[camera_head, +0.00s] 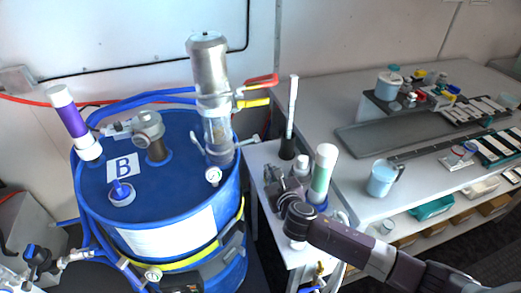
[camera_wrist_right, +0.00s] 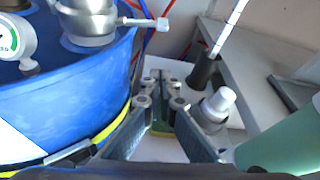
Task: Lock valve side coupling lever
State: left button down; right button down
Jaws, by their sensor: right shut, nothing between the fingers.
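A metal proportioner body (camera_head: 208,70) with a clear lower section stands on the blue drum (camera_head: 160,205). A silver coupling lever (camera_head: 249,139) sticks out to the right at its base. What looks like the same lever (camera_wrist_right: 147,23) shows at the top of the right wrist view, with the round metal coupling (camera_wrist_right: 90,20) to its left. Which lever is the valve side one, I cannot tell for sure. My right gripper (camera_head: 272,178) is shut and empty, right of the drum and below the lever. Its fingers (camera_wrist_right: 160,88) point away, apart from the lever.
A small white side table holds a black-based white tube (camera_head: 293,105) and a green-and-white bottle (camera_head: 323,172) close to my right gripper. A gauge (camera_head: 213,175) sits on the drum's edge. A long bench (camera_head: 350,120) stands at the right with a cup (camera_head: 382,180).

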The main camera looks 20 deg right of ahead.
aim_at(247, 142)
jog(key=w+p, duration=0.3)
jog(key=w, duration=0.6)
jog(key=shift+w+a+r, duration=0.2)
jog(key=shift+r, duration=0.15)
dwell(0.4)
jog(key=shift+w, duration=0.1)
